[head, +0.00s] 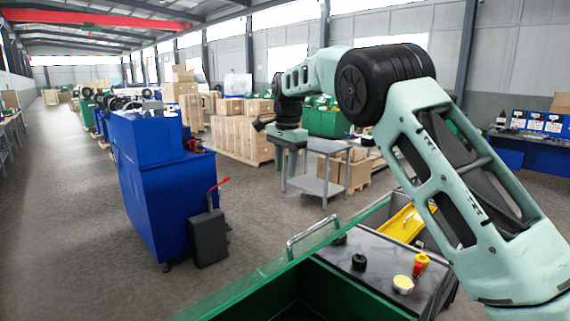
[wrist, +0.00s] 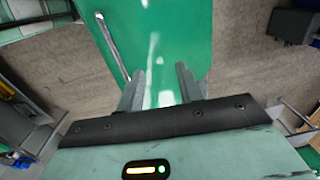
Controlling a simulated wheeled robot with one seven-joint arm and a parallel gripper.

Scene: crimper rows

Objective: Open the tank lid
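The green tank lid (head: 262,276) crosses the bottom of the head view, with a silver bar handle (head: 313,236) on its edge. A dark hollow green inside shows on the near side, so the lid looks raised; its exact angle is unclear. My gripper (head: 291,149) is beyond the lid, pointing down, apart from the handle. In the wrist view my gripper (wrist: 160,72) has its two fingers spread, with nothing held between them. The glossy green lid (wrist: 165,35) lies behind the fingers, and the handle (wrist: 113,46) is to their left.
A dark top with a black knob (head: 359,262), a yellow cap (head: 403,284) and a red-and-yellow valve (head: 420,264) lies right of the lid. A blue machine (head: 160,190) stands at left. A grey table (head: 322,186) stands behind.

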